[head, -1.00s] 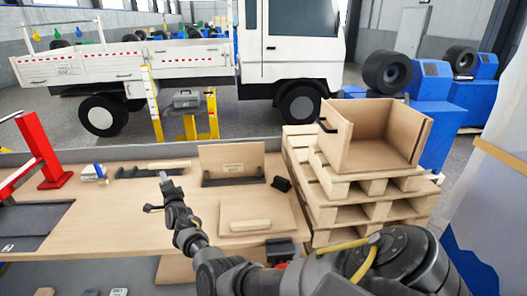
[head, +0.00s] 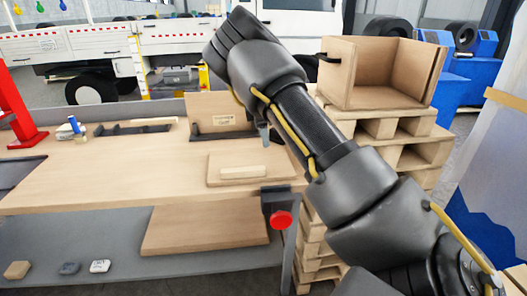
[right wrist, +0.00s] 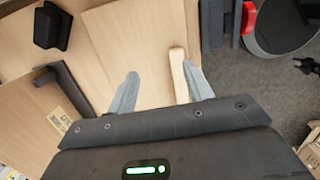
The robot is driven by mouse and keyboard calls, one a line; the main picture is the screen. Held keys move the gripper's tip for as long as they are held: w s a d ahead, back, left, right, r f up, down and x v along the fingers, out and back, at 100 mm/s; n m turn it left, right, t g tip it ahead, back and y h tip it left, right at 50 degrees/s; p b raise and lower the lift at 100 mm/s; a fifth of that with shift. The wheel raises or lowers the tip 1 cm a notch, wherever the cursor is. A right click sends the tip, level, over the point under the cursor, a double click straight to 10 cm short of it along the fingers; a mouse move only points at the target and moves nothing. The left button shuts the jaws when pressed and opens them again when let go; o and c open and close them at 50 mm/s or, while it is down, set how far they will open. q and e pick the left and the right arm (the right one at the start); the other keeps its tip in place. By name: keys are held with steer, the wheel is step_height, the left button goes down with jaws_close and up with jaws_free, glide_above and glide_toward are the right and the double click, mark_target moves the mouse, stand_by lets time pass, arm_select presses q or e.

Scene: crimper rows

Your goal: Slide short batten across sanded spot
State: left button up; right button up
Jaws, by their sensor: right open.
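The short batten (head: 243,172) is a pale wooden strip lying on a flat square board (head: 225,180) on the workbench. In the right wrist view the batten (right wrist: 177,70) lies close by the right-hand finger. My right gripper (right wrist: 160,72) is open and empty, its two grey fingers apart over the board (right wrist: 125,35). In the head view only a grey fingertip of the right gripper (head: 265,137) shows, behind my right arm. I cannot make out a sanded spot. My left gripper is out of view.
An upright labelled panel (head: 205,105) stands in a dark rail behind the board. A dark tray (head: 105,131) lies back left. A vise with a red knob (head: 281,219) is on the bench's front right edge. Pallets with a wooden crate (head: 372,97) stand right. The bench left of the board is clear.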

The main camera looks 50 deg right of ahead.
mark_target(256, 168)
steer(key=shift+y, duration=0.8)
steer(key=a+f, duration=0.1)
steer(key=f, duration=0.2)
steer(key=a+f, duration=0.1)
steer(key=f, duration=0.2)
steer(key=a+f, duration=0.1)
steer(key=f, duration=0.2)
steer(key=shift+a+f+b, duration=0.1)
steer(key=shift+a+b, duration=0.15)
steer(key=shift+b, duration=0.1)
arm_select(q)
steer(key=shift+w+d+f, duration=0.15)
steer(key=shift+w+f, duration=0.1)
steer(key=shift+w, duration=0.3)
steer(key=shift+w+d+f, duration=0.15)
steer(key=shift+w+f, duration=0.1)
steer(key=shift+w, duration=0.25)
arm_select(e)
steer(key=shift+f, duration=0.6)
steer(key=shift+c, duration=0.4)
steer(key=c, duration=1)
steer(key=o, duration=1.1)
steer(key=shift+c, duration=0.2)
steer(key=shift+r, duration=0.1)
